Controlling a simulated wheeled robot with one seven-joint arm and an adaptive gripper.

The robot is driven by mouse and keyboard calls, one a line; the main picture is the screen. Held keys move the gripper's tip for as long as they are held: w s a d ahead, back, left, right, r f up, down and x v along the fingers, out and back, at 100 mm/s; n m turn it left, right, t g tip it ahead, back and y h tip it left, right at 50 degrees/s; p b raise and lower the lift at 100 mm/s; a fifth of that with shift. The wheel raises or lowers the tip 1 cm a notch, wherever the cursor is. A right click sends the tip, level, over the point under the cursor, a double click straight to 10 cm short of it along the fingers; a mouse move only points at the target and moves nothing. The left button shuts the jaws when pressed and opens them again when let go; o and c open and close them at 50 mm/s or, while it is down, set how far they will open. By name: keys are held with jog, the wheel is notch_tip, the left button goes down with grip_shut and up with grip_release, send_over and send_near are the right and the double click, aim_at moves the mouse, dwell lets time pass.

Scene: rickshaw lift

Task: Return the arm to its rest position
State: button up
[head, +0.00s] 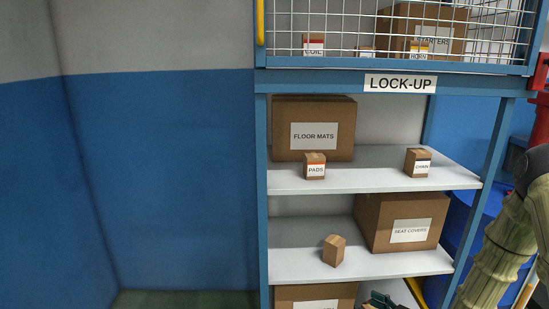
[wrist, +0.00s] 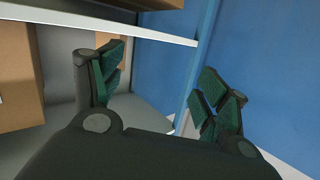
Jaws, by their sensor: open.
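My gripper (wrist: 158,92) is open and empty in the wrist view, its green-padded fingers apart. It is close to the shelf unit, with a blue post (wrist: 200,65) showing beyond the fingers. In the head view only a small part of my gripper (head: 383,301) shows at the bottom edge, in front of the lower shelves. My arm, a pale green-brown link, rises at the right edge of the head view. The rest of the arm is out of frame.
The LOCK-UP shelf unit (head: 362,265) holds boxes: FLOOR MATS (head: 313,112), PADS (head: 315,172), CHAIN (head: 417,168), SEAT COVERS (head: 390,208) and a small turned box (head: 333,251). A wire cage (head: 345,22) is above. A blue barrel (head: 463,225) stands right. Left is bare wall.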

jog(key=s+a+f+m+g+h, duration=0.2)
jog(key=s+a+f+g+h, duration=0.1)
jog(key=s+f, duration=0.5)
jog(key=s+a+f+m+g+h, duration=0.2)
jog(key=s+a+f+m+h, duration=0.1)
jog(key=s+f, duration=0.45)
jog(key=s+f+m+g+h, duration=0.15)
jog(key=s+g, duration=0.25)
jog(key=s, duration=0.8)
jog(key=s+f+m+g+h, duration=0.1)
jog(key=s+f+g+h, duration=0.2)
jog(key=s, duration=0.9)
notch_tip(320, 180, up, 23)
jog(key=p, duration=2.3)
jog(key=shift+w+d+f, duration=0.15)
jog(key=shift+w+d, duration=0.05)
jog(key=shift+w, duration=0.05)
